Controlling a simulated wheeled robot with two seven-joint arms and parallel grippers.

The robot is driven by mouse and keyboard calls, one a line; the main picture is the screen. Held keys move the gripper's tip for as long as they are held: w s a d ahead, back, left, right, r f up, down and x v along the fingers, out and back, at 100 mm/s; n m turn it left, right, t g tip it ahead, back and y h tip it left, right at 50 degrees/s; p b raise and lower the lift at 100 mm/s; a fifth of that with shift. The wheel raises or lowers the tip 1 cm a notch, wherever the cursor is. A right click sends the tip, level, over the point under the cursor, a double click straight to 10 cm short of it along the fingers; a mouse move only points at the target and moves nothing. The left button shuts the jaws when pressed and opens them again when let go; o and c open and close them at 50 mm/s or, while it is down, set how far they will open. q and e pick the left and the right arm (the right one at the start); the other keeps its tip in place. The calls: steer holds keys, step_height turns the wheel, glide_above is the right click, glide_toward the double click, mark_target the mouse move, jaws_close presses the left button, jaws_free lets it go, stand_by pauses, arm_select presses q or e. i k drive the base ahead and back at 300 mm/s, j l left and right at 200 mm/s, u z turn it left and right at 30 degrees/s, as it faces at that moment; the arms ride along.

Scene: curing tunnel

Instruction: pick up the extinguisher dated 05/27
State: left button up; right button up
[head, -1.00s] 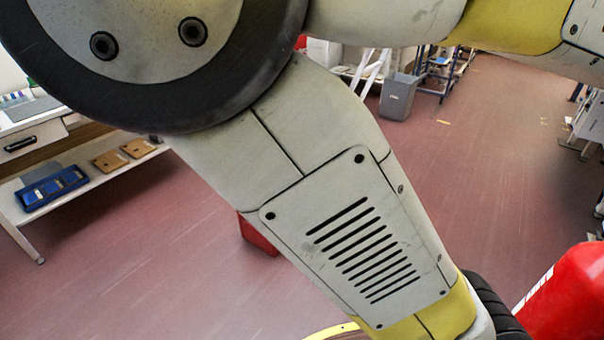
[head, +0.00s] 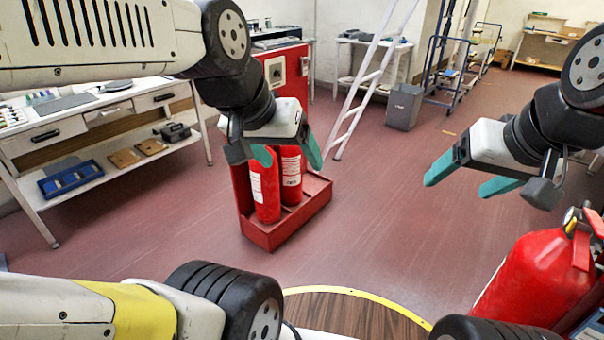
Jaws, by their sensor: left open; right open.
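Two red extinguishers stand upright in a red floor stand (head: 285,231), a front left one (head: 266,195) and a rear right one (head: 291,180). Both have white labels, too small to read a date. A larger red extinguisher (head: 535,275) is tilted at the lower right, with a gauge on top and a partly cut-off label; no date is readable. My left gripper (head: 290,160) is open, its teal fingers overlapping the tops of the stand's extinguishers in the picture; contact cannot be told. My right gripper (head: 457,185) is open and empty above the floor, up and left of the large extinguisher.
A red cabinet (head: 285,72) stands behind the stand. A white workbench (head: 95,112) with a blue tray (head: 70,179) on its shelf is at left. A white ladder (head: 370,75), a grey bin (head: 404,106) and a blue trolley (head: 450,80) are behind. The middle floor is clear.

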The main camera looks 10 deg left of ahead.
mark_target(266, 181)
steer(key=u, duration=0.85)
steer(key=i+j, duration=0.2)
steer(key=i, duration=0.4)
steer(key=i+j, duration=0.15)
steer(key=i, duration=0.45)
steer(key=i+j, duration=0.2)
steer(key=i, duration=0.35)
steer(key=i+j, duration=0.2)
steer(key=i, duration=0.4)
